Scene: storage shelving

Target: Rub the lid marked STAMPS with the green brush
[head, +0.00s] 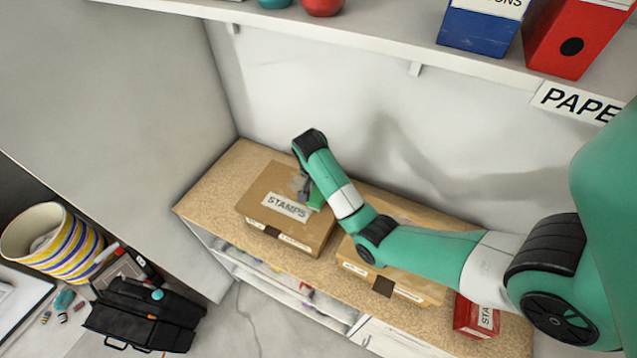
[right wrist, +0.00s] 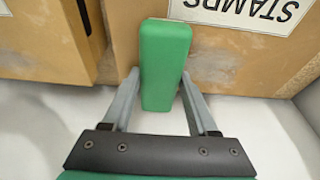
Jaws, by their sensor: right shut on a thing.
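The brown cardboard box with the lid marked STAMPS (head: 262,190) stands on the wooden counter. Its lid and upside-down label also show in the right wrist view (right wrist: 228,66), with a pale smudged patch below the label. My right gripper (head: 304,187) is over the lid, beside the label, and is shut on the green brush (head: 316,198). In the right wrist view the brush (right wrist: 164,62) sits between the two grey fingers, its far end near the label's left edge. Its underside is hidden, so I cannot tell whether it touches the lid. My left gripper is not in view.
A second cardboard box (head: 404,288) stands to the right, partly under my right arm, with a red box (head: 468,316) beyond it. A shelf (head: 400,50) with binders overhangs the counter. A striped basket (head: 72,250) and black case (head: 140,318) are lower left.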

